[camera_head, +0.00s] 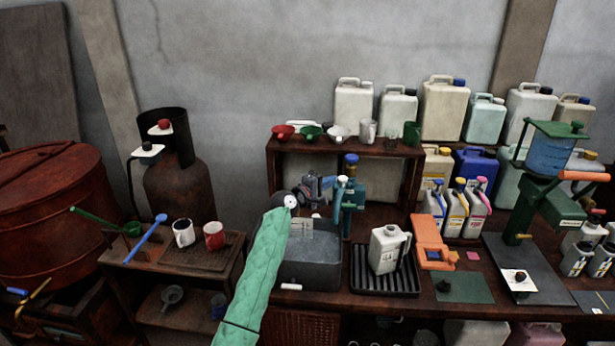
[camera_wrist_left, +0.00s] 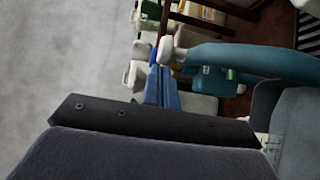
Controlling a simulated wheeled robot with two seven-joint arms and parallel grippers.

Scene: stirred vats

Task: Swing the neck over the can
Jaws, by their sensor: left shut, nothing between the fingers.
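The white can (camera_head: 386,252), with a handle and dark marks, stands upright on a black slatted tray (camera_head: 404,281). A teal pump with a blue cap (camera_head: 351,158) stands behind and left of it. The neck (camera_head: 346,186) is teal with a pale tip and lies left of the can, not over it. It also crosses the left wrist view as a teal tube (camera_wrist_left: 245,61) with a whitish end. My left gripper (camera_head: 333,181) is shut and empty, close beside the neck's tip; its blue fingers (camera_wrist_left: 161,88) show below that tip. I cannot tell whether they touch. My right gripper is out of view.
A grey basin (camera_head: 312,270) lies under my left gripper. An orange device (camera_head: 432,240) stands right of the tray. A shelf (camera_head: 285,148) with bowls and cups rises behind. Jugs (camera_head: 462,210) crowd the back right. A green mat (camera_head: 464,288) lies right of the tray.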

